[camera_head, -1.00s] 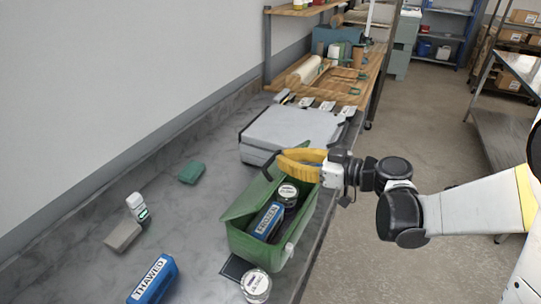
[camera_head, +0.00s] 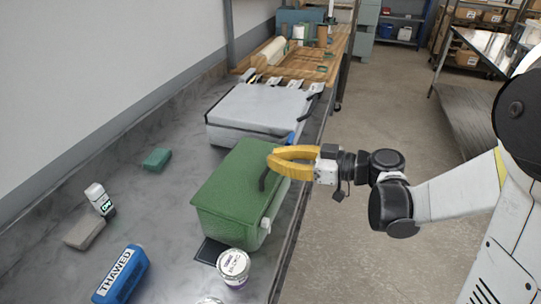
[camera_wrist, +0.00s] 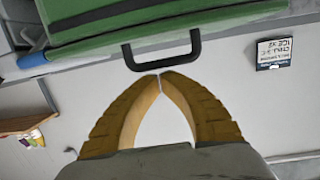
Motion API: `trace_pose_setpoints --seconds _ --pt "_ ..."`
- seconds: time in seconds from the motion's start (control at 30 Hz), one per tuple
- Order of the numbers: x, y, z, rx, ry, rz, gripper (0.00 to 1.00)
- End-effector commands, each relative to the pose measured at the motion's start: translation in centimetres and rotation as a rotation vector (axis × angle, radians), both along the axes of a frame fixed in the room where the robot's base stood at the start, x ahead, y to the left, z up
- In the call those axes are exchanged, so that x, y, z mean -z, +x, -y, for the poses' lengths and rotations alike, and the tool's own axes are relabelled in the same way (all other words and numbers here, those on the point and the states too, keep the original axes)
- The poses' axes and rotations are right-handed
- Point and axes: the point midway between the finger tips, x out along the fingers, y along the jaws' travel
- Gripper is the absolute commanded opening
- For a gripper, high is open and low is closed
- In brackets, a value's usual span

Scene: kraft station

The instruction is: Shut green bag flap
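The green bag (camera_head: 236,188) stands on the grey counter with its flap (camera_head: 238,172) lying over the top, so its contents are hidden. A dark handle (camera_head: 264,180) sticks out at the bag's right side. In the wrist view the green bag (camera_wrist: 150,25) fills the top, with the black handle (camera_wrist: 162,52) hanging from it. My gripper (camera_head: 270,160) has yellow fingers at the flap's right edge. In the wrist view my gripper's fingertips (camera_wrist: 160,75) meet, with nothing seen between them, just below the handle.
A grey case (camera_head: 255,112) stands behind the bag. A blue THAWED pack (camera_head: 120,274), a white bottle (camera_head: 98,198), a grey block (camera_head: 84,232), a green sponge (camera_head: 157,159) and a round tub (camera_head: 234,266) lie on the counter.

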Motion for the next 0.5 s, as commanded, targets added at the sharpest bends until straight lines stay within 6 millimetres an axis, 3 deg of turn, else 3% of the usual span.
trace_pose_setpoints --seconds 0.2,0.5 --pt "1.3 -0.2 0.5 0.000 0.000 0.000 0.00" --pt "1.6 -0.3 0.6 0.000 0.000 0.000 0.00"
